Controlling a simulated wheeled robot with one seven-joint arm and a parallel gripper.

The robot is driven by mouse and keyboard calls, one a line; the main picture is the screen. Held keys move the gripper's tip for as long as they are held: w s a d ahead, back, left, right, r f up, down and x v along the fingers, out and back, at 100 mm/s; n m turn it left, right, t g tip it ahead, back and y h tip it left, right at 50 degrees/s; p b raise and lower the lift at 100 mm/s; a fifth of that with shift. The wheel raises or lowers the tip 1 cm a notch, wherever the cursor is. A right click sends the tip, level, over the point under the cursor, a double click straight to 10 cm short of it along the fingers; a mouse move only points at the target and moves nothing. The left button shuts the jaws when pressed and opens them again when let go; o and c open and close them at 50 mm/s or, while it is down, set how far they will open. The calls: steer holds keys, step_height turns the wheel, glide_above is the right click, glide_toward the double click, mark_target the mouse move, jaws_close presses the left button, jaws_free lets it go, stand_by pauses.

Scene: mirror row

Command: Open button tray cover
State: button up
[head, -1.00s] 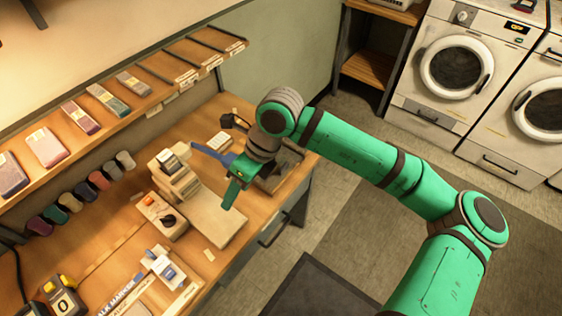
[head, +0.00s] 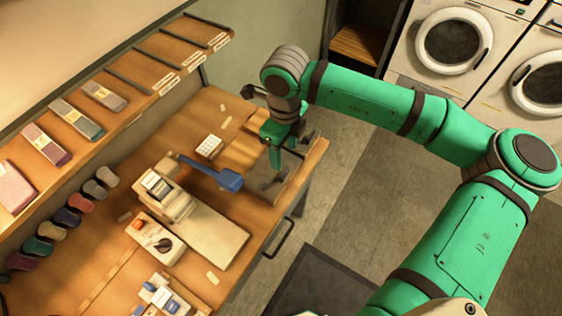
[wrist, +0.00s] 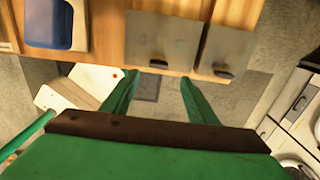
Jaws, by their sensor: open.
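In the wrist view, two grey square covers lie side by side at the table's edge: a left cover (wrist: 163,38) and a right cover (wrist: 228,48), each with a dark handle on its near side. I cannot tell which one the button tray has. Both look flat and closed. My gripper (wrist: 158,79) is open and empty; its two fingers point toward the left cover's handle, with no contact visible. In the head view my gripper (head: 287,156) hangs over the table's right end and hides part of the grey cover area (head: 268,188).
A device with a blue lever (head: 228,180) stands left of my gripper, close to it. A white button pad (head: 209,146) lies behind.

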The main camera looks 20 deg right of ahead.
mark_target(285, 172)
steer(key=f, duration=0.9)
steer(key=shift+s+f, duration=0.25)
steer(key=shift+f, duration=0.15)
jaws_close()
steer(key=shift+w+d, duration=0.1)
